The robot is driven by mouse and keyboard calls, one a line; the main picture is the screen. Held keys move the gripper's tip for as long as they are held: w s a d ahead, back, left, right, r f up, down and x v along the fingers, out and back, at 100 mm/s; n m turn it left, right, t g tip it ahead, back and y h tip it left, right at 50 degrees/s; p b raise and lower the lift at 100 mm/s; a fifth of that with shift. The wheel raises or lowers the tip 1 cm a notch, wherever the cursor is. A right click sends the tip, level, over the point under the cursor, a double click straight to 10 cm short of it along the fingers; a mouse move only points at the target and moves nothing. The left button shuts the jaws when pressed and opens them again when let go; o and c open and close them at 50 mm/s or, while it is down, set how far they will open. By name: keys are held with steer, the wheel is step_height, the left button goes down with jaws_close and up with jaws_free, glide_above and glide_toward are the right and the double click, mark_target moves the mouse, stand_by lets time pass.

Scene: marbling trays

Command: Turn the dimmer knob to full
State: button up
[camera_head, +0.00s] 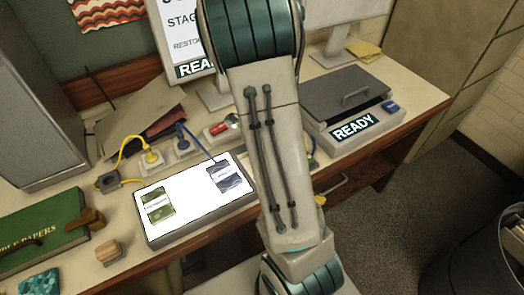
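A lit white light panel (196,207) lies on the desk, left of my arm, with a green card and a blue-grey card on it. I cannot pick out a dimmer knob with certainty. Behind the panel are a grey block with a yellow plug (152,157), a block with a blue cable (182,144) and a block with a red part (219,128). My arm crosses the middle of the view and hides part of the desk and the panel's right side. My gripper is not in view.
A grey lidded device marked READY (352,128) stands right of my arm. A green book (40,232), a small wooden block (108,251) and a blue-patterned item (40,283) lie at the left front. A dark bin (470,262) stands on the floor at right.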

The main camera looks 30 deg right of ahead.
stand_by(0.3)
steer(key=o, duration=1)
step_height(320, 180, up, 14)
steer(key=shift+p, duration=0.4)
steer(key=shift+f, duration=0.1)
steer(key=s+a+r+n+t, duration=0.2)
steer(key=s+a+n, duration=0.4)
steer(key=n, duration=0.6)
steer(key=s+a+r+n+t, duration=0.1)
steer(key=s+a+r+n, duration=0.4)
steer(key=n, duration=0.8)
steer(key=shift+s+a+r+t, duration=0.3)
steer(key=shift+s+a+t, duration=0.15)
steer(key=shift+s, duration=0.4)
